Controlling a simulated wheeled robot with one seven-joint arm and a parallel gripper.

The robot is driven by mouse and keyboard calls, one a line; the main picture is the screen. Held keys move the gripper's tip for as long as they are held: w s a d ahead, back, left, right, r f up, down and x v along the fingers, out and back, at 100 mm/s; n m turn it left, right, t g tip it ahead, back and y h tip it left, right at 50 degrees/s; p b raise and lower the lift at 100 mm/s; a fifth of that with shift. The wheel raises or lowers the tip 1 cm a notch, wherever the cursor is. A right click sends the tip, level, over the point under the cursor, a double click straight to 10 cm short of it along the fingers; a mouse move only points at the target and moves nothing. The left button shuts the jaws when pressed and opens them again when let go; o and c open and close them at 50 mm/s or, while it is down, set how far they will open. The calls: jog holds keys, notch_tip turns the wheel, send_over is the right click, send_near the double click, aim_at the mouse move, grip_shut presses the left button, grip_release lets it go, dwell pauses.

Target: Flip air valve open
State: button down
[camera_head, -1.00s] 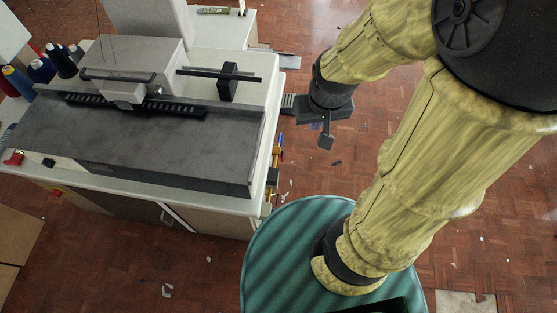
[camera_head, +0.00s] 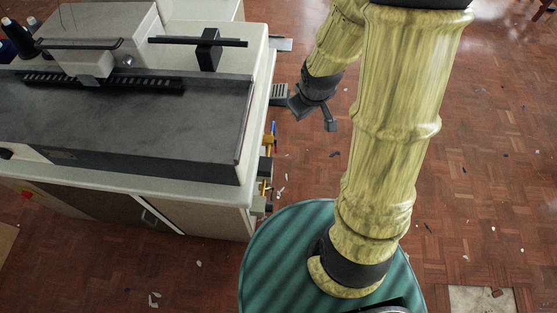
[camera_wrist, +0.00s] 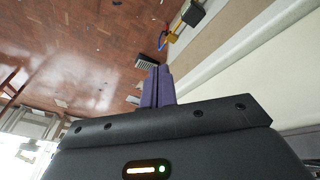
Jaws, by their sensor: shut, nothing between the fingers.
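Small yellow fittings (camera_head: 265,187), likely the air valve's, sit with dark blocks on the right side of the sewing station. A blue piece (camera_head: 274,132) shows just behind them. In the wrist view a yellow part (camera_wrist: 172,37) with a blue loop (camera_wrist: 161,43) and a black block (camera_wrist: 193,14) lies ahead, beyond the fingers; I cannot tell the lever's position. My gripper (camera_wrist: 157,80) has purple fingers together, with nothing between them. In the head view its dark end (camera_head: 303,106) hangs right of the station, apart from the fittings.
The station's grey worktop (camera_head: 120,115) and pale side edge (camera_head: 258,110) are close on the left. A grey ribbed block (camera_head: 279,94) lies beside it; it also shows in the wrist view (camera_wrist: 147,61). The parquet floor (camera_head: 480,190) on the right is mostly clear, with scraps.

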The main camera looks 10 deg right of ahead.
aim_at(276, 147)
jog(key=w+f+n+y+b, duration=0.1)
jog(key=w+f+n+b, duration=0.2)
jog(key=f+b, duration=0.7)
jog(key=w+f+n+t+y+b, duration=0.1)
jog(key=w+f+n+b, duration=0.2)
jog(key=f+b, duration=0.6)
jog(key=w+f+n+t+y+b, duration=0.1)
jog(key=w+f+n+b, duration=0.3)
jog(key=f, duration=2.4)
jog(key=w+y+b, duration=0.1)
jog(key=b, duration=0.5)
jog(key=shift+w+a+b, duration=0.2)
jog(key=shift+w+b, duration=0.1)
jog(key=shift+b, duration=0.05)
jog(key=w+a+f+b, duration=0.2)
jog(key=w+f+b, duration=0.5)
jog(key=w+f, duration=0.1)
jog(key=shift+w+a, duration=0.35)
jog(key=shift+w, duration=0.2)
